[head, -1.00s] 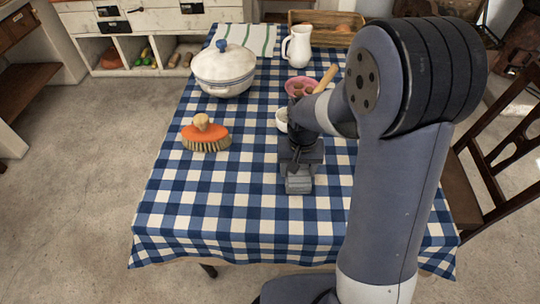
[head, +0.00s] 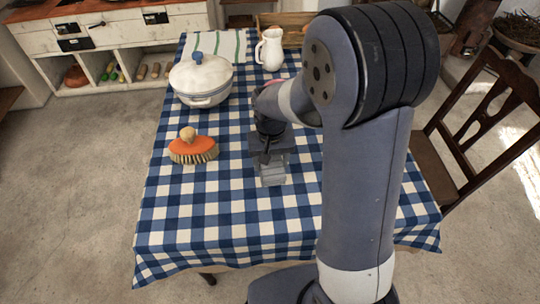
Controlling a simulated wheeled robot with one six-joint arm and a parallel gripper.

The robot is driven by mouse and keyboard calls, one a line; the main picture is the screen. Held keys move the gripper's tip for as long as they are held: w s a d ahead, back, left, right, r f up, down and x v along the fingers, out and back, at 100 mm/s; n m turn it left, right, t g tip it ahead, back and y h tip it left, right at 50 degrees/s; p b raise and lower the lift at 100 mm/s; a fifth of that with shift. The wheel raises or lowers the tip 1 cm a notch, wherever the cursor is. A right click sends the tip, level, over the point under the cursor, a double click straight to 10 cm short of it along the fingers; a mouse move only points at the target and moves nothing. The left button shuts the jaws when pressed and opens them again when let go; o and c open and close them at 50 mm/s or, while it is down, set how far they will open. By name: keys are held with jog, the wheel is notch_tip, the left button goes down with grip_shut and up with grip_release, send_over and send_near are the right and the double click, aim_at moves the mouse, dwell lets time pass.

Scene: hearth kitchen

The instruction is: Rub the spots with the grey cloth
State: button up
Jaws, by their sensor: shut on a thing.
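My gripper (head: 272,172) points down at the blue-and-white checked tablecloth (head: 225,215), right of the orange brush and in front of the pot. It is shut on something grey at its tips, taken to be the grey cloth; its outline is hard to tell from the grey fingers. Whether it touches the tablecloth is unclear. I make out no spots on the visible tablecloth. My arm hides the table's right side and the area behind the gripper.
An orange scrubbing brush (head: 193,149) with a wooden knob lies left of my gripper. A white lidded pot (head: 201,80), a white jug (head: 270,50), a striped towel (head: 215,47) and a wooden tray (head: 292,30) stand behind. A chair (head: 490,120) is at right. The front left tabletop is clear.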

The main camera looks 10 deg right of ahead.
jog(key=shift+r+p, duration=1.05)
jog(key=shift+r, duration=0.65)
